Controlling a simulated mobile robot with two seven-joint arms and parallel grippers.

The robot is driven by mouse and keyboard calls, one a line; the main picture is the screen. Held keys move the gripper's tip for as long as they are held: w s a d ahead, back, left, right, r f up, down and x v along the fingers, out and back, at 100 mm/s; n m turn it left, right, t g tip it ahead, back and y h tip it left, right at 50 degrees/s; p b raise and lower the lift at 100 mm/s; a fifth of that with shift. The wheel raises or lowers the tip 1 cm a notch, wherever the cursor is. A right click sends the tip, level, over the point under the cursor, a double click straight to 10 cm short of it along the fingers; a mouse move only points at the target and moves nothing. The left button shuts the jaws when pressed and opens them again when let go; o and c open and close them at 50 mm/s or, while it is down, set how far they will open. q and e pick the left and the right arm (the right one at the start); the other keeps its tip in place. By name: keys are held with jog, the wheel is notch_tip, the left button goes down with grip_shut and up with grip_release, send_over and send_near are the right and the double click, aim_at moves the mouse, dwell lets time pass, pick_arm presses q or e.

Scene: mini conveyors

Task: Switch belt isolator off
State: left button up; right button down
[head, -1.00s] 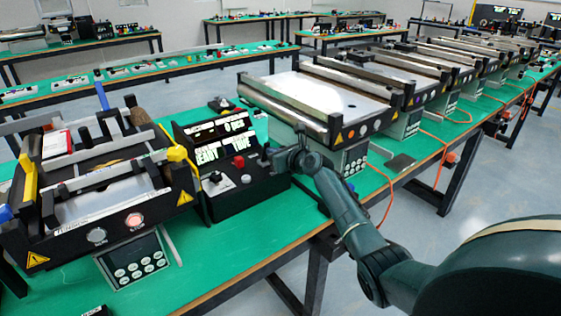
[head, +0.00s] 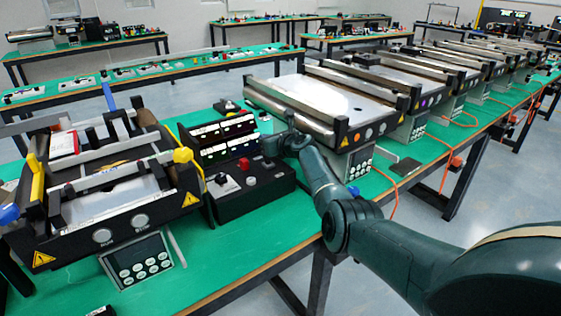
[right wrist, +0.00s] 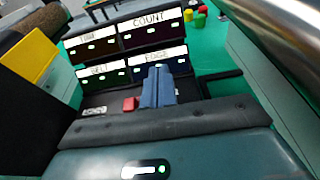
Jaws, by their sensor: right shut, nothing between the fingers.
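The black control box (head: 245,195) stands on the green bench. Its panel shows several dark displays with small green marks; labels including COUNT and BELT are readable in the right wrist view (right wrist: 152,18). On its top are a red button (head: 244,164), a black knob (head: 221,179) and a white button (head: 250,181). I cannot tell which control is the belt isolator. My right gripper (head: 272,146) is shut and empty at the box's right rear edge. In the right wrist view its fingers (right wrist: 158,88) overlap the panel, right of the red button (right wrist: 130,104). My left gripper is out of view.
A mini conveyor with yellow parts (head: 182,155) stands left of the box, its two front buttons unlit. A larger conveyor (head: 330,95) stands behind on the right.

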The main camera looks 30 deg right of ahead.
jog(key=shift+w+r, duration=0.2)
jog(key=shift+r, duration=0.1)
dwell(0.4)
